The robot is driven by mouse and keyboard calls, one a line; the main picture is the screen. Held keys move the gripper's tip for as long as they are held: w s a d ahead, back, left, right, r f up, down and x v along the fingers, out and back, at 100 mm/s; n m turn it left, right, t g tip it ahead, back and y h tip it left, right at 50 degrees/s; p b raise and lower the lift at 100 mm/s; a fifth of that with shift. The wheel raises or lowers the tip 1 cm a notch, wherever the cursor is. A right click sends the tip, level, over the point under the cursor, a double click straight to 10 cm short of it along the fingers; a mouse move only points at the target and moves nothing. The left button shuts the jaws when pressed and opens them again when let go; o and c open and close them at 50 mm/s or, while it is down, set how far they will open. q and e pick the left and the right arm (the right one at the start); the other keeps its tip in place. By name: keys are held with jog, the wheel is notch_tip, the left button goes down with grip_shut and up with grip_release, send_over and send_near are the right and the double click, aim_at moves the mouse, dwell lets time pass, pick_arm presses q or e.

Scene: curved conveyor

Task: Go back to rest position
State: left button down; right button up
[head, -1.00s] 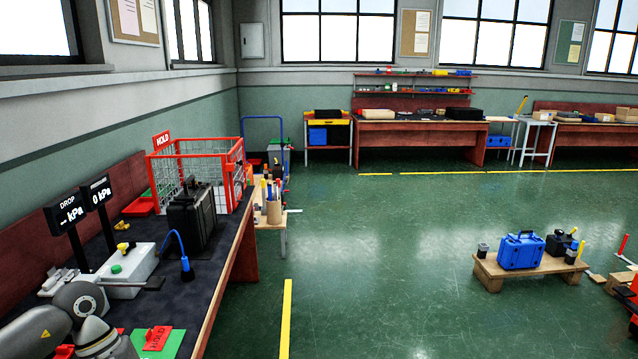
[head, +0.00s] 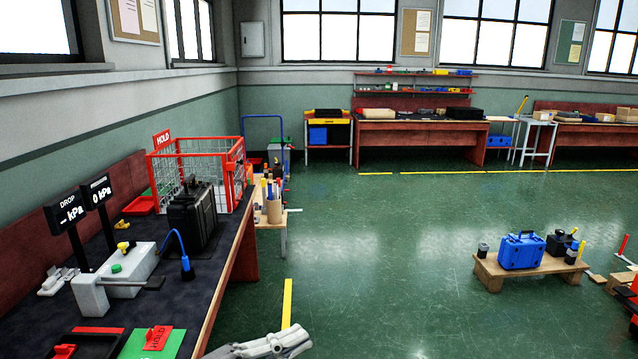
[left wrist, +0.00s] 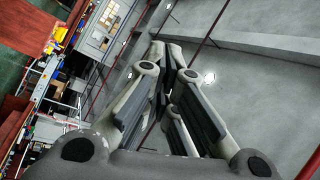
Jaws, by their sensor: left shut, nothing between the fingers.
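My left gripper (head: 290,342) shows at the bottom edge of the head view, right of the workbench (head: 226,278) and over the green floor. Its pale fingers are together and hold nothing. In the left wrist view the fingers (left wrist: 168,75) meet, with the grey ceiling behind them and no object between them. Most of the left arm is below the frame. My right gripper is in neither view.
A low wooden platform (head: 490,276) with a blue case (head: 521,250) is at right. The middle floor is open.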

pick_arm(q)
jog(key=w+a+f+n+t+y, duration=0.2)
jog(key=w+a+n+t+y, duration=0.1)
jog(key=a+n+t+y, duration=0.8)
jog(key=s+a+f+n+g+y, duration=0.2)
jog(key=f+n+g+y, duration=0.2)
jog(key=f+n, duration=0.15)
jog(key=s+a+f+n+g+y, duration=0.3)
jog(key=f+n, duration=0.1)
jog(key=f, duration=0.3)
jog(key=s+f+n+g, duration=0.1)
jog(key=s+f+g, duration=0.5)
jog(key=s, duration=0.4)
jog(key=s+f+n+g, duration=0.1)
jog(key=s+f+g, duration=0.4)
jog(key=s+f, duration=0.45)
notch_tip(320, 180, down, 24)
jog(key=s, duration=0.3)
jog(key=s+a+f+g, duration=0.2)
jog(key=s+a+f, duration=0.1)
jog(key=s+f, duration=1.3)
jog(key=shift+s+a, duration=0.15)
jog(key=shift+s, duration=0.15)
